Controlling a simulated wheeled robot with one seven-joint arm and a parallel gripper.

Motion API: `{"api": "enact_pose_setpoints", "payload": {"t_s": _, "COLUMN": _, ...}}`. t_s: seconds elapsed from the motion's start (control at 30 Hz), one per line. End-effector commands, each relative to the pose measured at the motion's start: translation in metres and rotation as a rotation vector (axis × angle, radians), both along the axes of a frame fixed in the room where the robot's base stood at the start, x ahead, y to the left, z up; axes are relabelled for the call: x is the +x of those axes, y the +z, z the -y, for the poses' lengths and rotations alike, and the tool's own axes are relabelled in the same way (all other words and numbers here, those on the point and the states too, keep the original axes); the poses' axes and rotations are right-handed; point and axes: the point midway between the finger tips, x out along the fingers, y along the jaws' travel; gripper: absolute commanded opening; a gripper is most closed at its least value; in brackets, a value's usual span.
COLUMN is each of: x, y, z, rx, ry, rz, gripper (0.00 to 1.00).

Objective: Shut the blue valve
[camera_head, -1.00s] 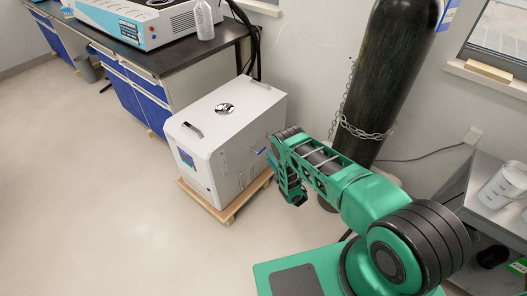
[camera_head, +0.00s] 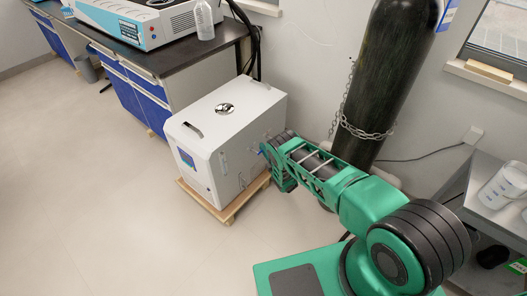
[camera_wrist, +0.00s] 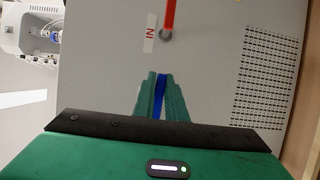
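The white box-shaped machine (camera_head: 222,135) stands on a low wooden base, its side panel facing my arm. The blue valve (camera_wrist: 160,97) on that panel shows in the wrist view as a narrow blue handle between my fingers. A bit of blue also shows beside my gripper in the head view (camera_head: 262,151). My gripper (camera_wrist: 157,78) has both green fingers close along the sides of the blue handle, which fills the gap. The handle's base is hidden. A red valve handle (camera_wrist: 170,16) sits above it, beside a label reading "IN".
A vent grille (camera_wrist: 265,85) is on the panel at the right of the wrist view. A chained black gas cylinder (camera_head: 390,75) stands right behind my arm. A dark-topped bench (camera_head: 150,55) is behind the machine. Floor to the front left is clear.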

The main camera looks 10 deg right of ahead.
Motion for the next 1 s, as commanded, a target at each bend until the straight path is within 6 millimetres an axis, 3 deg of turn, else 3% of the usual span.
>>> {"api": "enact_pose_setpoints", "payload": {"t_s": 0.47, "x": 0.0, "y": -0.003, "z": 0.0, "rx": 0.045, "ry": -0.001, "rz": -0.038, "gripper": 0.0}}
{"api": "enact_pose_setpoints", "payload": {"t_s": 1.0, "x": -0.004, "y": -0.021, "z": -0.004, "rx": 0.394, "ry": -0.002, "rz": -0.304, "gripper": 0.0}}
